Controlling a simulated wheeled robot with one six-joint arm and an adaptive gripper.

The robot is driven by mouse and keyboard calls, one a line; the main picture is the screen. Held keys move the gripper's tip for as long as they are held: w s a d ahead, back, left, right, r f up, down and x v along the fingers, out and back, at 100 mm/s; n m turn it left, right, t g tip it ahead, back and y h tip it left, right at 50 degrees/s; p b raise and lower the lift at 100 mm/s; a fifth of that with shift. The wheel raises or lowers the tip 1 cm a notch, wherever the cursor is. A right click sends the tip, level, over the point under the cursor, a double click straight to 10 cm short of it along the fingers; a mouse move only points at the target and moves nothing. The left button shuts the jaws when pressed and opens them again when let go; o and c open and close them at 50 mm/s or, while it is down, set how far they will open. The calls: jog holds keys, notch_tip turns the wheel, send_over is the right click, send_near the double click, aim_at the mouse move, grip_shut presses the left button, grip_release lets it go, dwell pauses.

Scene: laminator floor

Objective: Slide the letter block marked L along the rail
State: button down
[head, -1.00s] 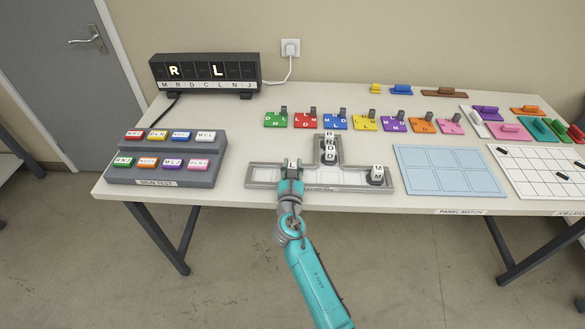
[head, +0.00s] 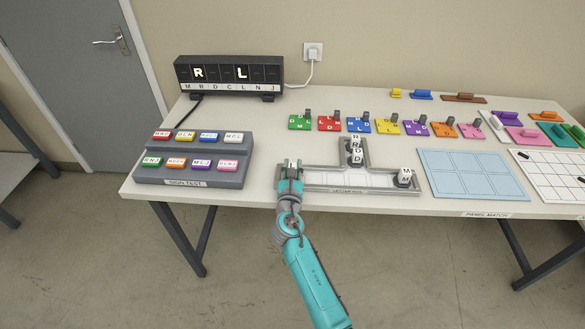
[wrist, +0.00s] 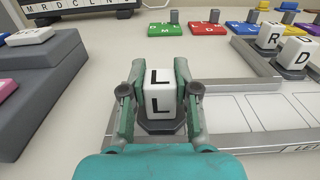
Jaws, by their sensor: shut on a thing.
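The white letter block marked L (wrist: 160,96) sits on a dark base in the rail, upright between my fingers. My gripper (head: 291,170) is shut on it at the left end of the grey T-shaped rail (head: 340,189); the gripper also shows in the wrist view (wrist: 160,88). In the head view my gripper hides most of the block. Blocks marked R (wrist: 270,37) and D (wrist: 296,54) stand in the rail's upper branch. A block marked M (head: 404,177) stands at the right end. The track between L and M looks clear.
A sign-test button box (head: 190,177) stands just left of the rail. Coloured lettered tiles (head: 358,125) line up behind the rail. A light blue panel (head: 470,175) lies to its right.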

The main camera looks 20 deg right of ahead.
jog(key=shift+a, duration=0.25)
jog(key=c, duration=0.8)
grip_release()
jog(key=v, duration=1.2)
